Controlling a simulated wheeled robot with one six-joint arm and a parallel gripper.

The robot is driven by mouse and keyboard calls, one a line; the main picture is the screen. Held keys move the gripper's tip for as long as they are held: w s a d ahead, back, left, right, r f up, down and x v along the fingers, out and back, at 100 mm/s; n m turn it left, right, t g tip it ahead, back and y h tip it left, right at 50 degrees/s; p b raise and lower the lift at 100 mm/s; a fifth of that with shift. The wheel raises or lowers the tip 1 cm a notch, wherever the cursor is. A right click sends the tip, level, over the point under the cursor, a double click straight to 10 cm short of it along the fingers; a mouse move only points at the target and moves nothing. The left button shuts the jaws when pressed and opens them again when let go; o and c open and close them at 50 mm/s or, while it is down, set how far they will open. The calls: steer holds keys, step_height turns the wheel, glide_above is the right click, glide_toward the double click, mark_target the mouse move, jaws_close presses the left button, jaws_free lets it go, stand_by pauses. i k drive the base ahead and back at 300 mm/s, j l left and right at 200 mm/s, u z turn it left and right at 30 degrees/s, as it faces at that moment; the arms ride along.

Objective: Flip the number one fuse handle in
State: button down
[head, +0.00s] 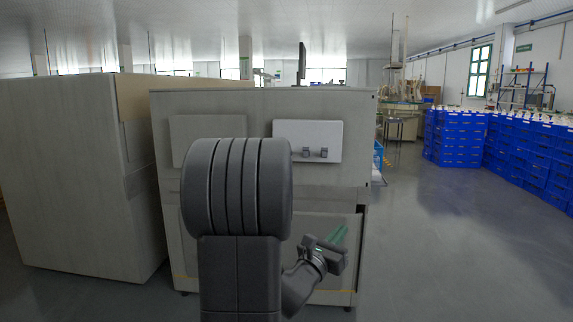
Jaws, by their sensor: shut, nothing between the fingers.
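A white fuse panel (308,134) is mounted on the upper right of the grey cabinet's front. Two small dark handles, a left handle (306,152) and a right handle (323,153), sit side by side near its lower edge. No numbers are readable, so I cannot tell which is number one, nor whether either handle is in or out. My gripper (341,235) is low in front of the cabinet, below and to the right of the handles and apart from them. Its greenish fingers are shut and empty.
Another large cabinet (80,180) stands at left. Blue crates (455,140) are stacked at right. Open floor (450,240) lies between.

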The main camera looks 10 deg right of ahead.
mark_target(324, 150)
steer(key=i+l+u, duration=0.15)
steer(key=l+u, duration=0.2)
steer(key=l, duration=0.15)
steer(key=i+l+u, duration=0.1)
steer(key=l+u, duration=0.25)
steer(key=l, duration=0.15)
steer(key=l+u, duration=0.35)
steer(key=l, duration=0.15)
steer(key=i+l, duration=0.1)
steer(key=l, duration=0.55)
